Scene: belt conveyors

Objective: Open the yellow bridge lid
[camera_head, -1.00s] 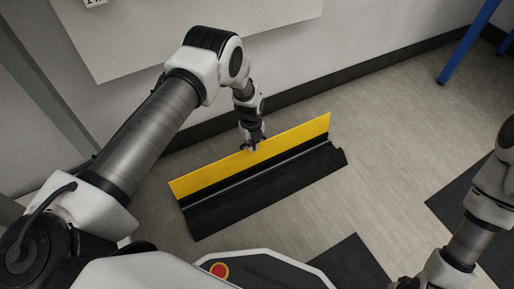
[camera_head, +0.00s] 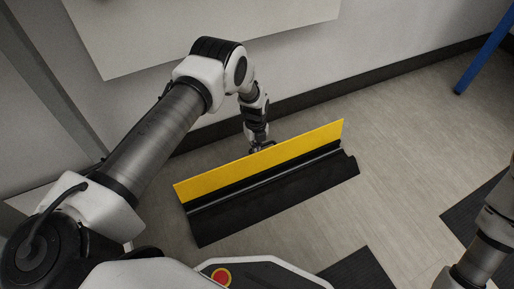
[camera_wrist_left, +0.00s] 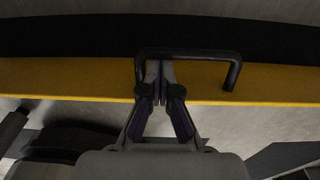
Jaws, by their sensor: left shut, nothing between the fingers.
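The yellow lid (camera_head: 220,175) is a long strip along the far side of its black base (camera_head: 275,199) on the floor. It looks raised, with its top edge partly covering my left gripper (camera_head: 262,146), which is at its far side near the middle. In the left wrist view the lid (camera_wrist_left: 70,78) crosses the picture with a black bar handle (camera_wrist_left: 205,56) on it. My left gripper (camera_wrist_left: 157,72) is shut and empty there, its fingertips at the handle's left end; whether they touch it I cannot tell. My right gripper is out of view.
A white wall with a dark skirting (camera_head: 390,83) runs behind the lid. A blue leg (camera_head: 484,50) stands at the upper right. Dark mats (camera_head: 360,273) lie at the lower right. The floor (camera_head: 400,150) right of the lid is clear.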

